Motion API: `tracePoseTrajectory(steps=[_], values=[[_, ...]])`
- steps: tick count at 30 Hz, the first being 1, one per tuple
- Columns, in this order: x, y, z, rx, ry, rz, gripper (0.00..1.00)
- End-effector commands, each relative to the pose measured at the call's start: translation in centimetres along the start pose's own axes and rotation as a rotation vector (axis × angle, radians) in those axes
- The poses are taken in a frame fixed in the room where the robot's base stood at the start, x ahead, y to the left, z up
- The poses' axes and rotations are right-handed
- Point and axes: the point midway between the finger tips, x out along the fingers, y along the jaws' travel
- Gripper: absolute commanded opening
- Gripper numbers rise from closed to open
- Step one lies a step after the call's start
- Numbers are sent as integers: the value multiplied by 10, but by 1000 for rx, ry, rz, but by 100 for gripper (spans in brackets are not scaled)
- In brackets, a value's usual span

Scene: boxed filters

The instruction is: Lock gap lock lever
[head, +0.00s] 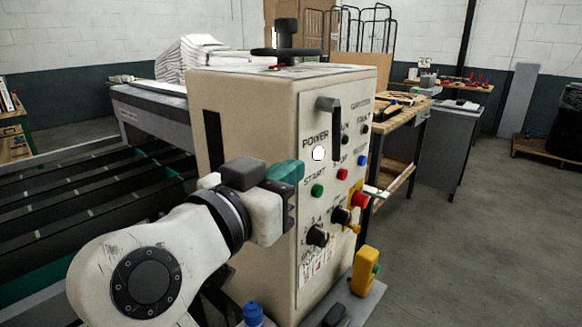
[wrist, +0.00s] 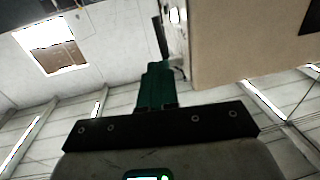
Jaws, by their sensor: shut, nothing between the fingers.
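A beige control cabinet (head: 245,115) fills the middle of the head view. A grey lever-like handle (head: 328,104) sticks out high on its front panel, beside a dark vertical slot (head: 336,130). No readable label marks it as the gap lock lever. A black handwheel (head: 286,52) with an upright knob sits on top, with a small red part below it. My gripper (head: 290,171) has teal fingers held together, empty, in front of the panel's left edge, lower than the handle. The wrist view shows the shut fingers (wrist: 157,85) left of a cabinet edge (wrist: 235,45).
The panel has a lit white lamp (head: 319,153), coloured buttons, black knobs (head: 317,236) and a red button (head: 361,199). A yellow box (head: 364,272) stands low in front. A slatted machine bed (head: 80,210) lies left. Open floor (head: 470,240) lies right.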

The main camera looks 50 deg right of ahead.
Motion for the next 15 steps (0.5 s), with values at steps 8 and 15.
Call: tracePoseTrajectory(steps=[8, 15], values=[[56, 1, -1, -1, -1, 5, 0], [96, 1, -1, -1, -1, 2, 0]])
